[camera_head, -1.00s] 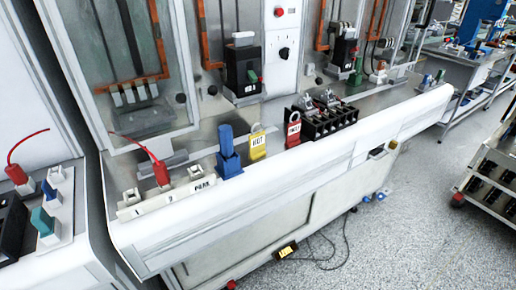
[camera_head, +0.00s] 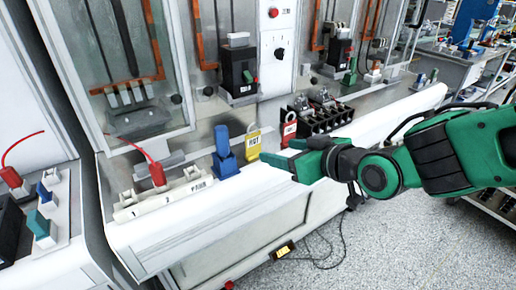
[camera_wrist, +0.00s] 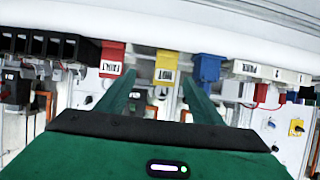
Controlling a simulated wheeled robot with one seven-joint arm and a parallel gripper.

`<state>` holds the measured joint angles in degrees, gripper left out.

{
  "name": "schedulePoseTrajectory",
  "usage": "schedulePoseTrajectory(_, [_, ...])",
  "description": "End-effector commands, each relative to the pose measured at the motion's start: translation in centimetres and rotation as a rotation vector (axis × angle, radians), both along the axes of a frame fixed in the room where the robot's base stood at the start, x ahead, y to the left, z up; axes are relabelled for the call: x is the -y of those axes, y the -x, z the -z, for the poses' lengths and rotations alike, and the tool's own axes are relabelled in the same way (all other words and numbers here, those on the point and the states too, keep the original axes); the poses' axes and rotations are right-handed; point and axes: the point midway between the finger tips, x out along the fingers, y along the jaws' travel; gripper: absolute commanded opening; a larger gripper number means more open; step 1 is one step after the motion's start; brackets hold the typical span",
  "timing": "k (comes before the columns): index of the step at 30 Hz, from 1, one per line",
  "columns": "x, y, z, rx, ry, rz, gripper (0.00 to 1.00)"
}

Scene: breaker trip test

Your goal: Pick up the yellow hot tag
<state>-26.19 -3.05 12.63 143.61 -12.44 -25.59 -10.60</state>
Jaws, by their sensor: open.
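The yellow hot tag (camera_head: 253,146) stands on the bench ledge between a blue block and a red tag in the head view. It also shows in the wrist view (camera_wrist: 166,62), upside down, beyond and between my fingers. My gripper (camera_head: 280,160) is open and empty, in front of the ledge just right of and below the yellow tag. In the wrist view its two green fingers (camera_wrist: 158,92) reach toward the tag with a gap between them. The fingers do not appear to touch the tag.
The red tag (camera_head: 289,130) stands close on the right, partly behind my gripper. The blue block (camera_head: 224,155) stands close on the left. A black terminal block (camera_head: 325,117) is farther right. A white strip with a red plug (camera_head: 157,174) lies left. Glass cabinets rise behind.

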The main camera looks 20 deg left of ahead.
Motion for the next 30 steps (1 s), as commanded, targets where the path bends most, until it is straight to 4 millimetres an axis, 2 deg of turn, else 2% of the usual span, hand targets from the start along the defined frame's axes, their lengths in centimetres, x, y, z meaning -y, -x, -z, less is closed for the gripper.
schedulePoseTrajectory(1, [-0.9,0.4,-0.2,0.009,-0.015,-0.018,0.61])
schedulePoseTrajectory(4, [-2.1,0.6,-0.3,0.018,-0.030,-0.032,0.61])
schedulePoseTrajectory(12, [-4.6,-1.3,0.9,0.019,-0.031,-0.032,0.61])
schedulePoseTrajectory(23, [-6.2,-2.8,1.7,0.020,-0.031,-0.030,0.61])
schedulePoseTrajectory(30, [-8.3,-4.8,2.9,0.018,-0.031,-0.031,0.61])
